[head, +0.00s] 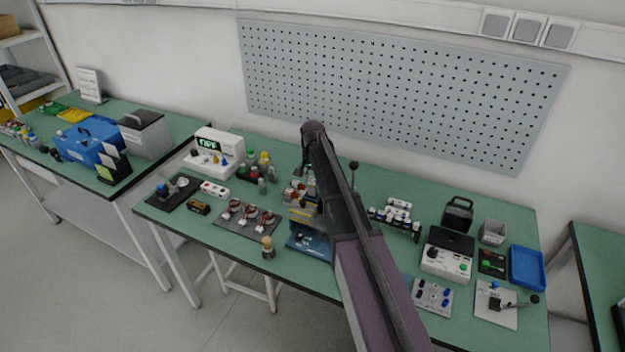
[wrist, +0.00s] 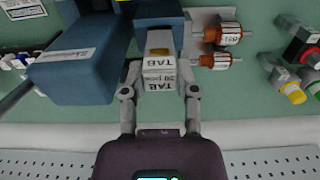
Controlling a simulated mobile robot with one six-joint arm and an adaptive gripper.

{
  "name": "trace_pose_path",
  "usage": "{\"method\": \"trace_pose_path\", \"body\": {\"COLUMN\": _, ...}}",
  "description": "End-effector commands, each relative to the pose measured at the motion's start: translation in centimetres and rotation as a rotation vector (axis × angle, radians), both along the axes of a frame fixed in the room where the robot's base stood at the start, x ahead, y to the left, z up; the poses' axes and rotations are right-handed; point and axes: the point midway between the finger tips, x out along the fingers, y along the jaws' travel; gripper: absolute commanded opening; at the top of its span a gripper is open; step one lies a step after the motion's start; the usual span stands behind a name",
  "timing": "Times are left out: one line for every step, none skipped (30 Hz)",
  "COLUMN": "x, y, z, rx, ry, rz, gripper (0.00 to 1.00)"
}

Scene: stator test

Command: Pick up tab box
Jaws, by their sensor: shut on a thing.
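The tab box is a small pale box (wrist: 160,75) with black "TAB 20 pcs" lettering, in the middle of the wrist view. My gripper (wrist: 161,62) has one finger on each side of it and is shut on it. A blue block with a "TAB" label (wrist: 160,22) is just beyond the box. I cannot tell whether the box still touches it or what is under the box. In the head view my arm hides the gripper and the tab box.
Copper-wound rotors (wrist: 222,35) lie close on the right, with coloured round parts (wrist: 293,92) farther right. In the head view, a pegboard (head: 400,85) hangs behind the crowded green bench (head: 225,240).

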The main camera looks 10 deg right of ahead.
Motion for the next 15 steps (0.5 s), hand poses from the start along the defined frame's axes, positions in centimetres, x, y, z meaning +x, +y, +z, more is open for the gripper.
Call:
{"method": "trace_pose_path", "body": {"x": 0.0, "y": 0.0, "z": 1.3, "rx": 0.000, "ry": 0.000, "rz": 0.000, "gripper": 0.00}}
{"method": "trace_pose_path", "body": {"x": 0.0, "y": 0.0, "z": 1.6, "rx": 0.000, "ry": 0.000, "rz": 0.000, "gripper": 0.00}}
{"method": "trace_pose_path", "body": {"x": 0.0, "y": 0.0, "z": 2.1, "rx": 0.000, "ry": 0.000, "rz": 0.000, "gripper": 0.00}}
{"method": "trace_pose_path", "body": {"x": 0.0, "y": 0.0, "z": 2.5, "rx": 0.000, "ry": 0.000, "rz": 0.000, "gripper": 0.00}}
{"method": "trace_pose_path", "body": {"x": 0.0, "y": 0.0, "z": 2.8, "rx": 0.000, "ry": 0.000, "rz": 0.000, "gripper": 0.00}}
{"method": "trace_pose_path", "body": {"x": 0.0, "y": 0.0, "z": 3.3, "rx": 0.000, "ry": 0.000, "rz": 0.000, "gripper": 0.00}}
{"method": "trace_pose_path", "body": {"x": 0.0, "y": 0.0, "z": 3.6, "rx": 0.000, "ry": 0.000, "rz": 0.000, "gripper": 0.00}}
{"method": "trace_pose_path", "body": {"x": 0.0, "y": 0.0, "z": 4.0, "rx": 0.000, "ry": 0.000, "rz": 0.000, "gripper": 0.00}}
{"method": "trace_pose_path", "body": {"x": 0.0, "y": 0.0, "z": 4.5, "rx": 0.000, "ry": 0.000, "rz": 0.000, "gripper": 0.00}}
{"method": "trace_pose_path", "body": {"x": 0.0, "y": 0.0, "z": 4.8, "rx": 0.000, "ry": 0.000, "rz": 0.000, "gripper": 0.00}}
{"method": "trace_pose_path", "body": {"x": 0.0, "y": 0.0, "z": 5.2, "rx": 0.000, "ry": 0.000, "rz": 0.000, "gripper": 0.00}}
{"method": "trace_pose_path", "body": {"x": 0.0, "y": 0.0, "z": 5.7, "rx": 0.000, "ry": 0.000, "rz": 0.000, "gripper": 0.00}}
{"method": "trace_pose_path", "body": {"x": 0.0, "y": 0.0, "z": 6.0, "rx": 0.000, "ry": 0.000, "rz": 0.000, "gripper": 0.00}}
{"method": "trace_pose_path", "body": {"x": 0.0, "y": 0.0, "z": 6.4, "rx": 0.000, "ry": 0.000, "rz": 0.000, "gripper": 0.00}}
{"method": "trace_pose_path", "body": {"x": 0.0, "y": 0.0, "z": 6.8, "rx": 0.000, "ry": 0.000, "rz": 0.000, "gripper": 0.00}}
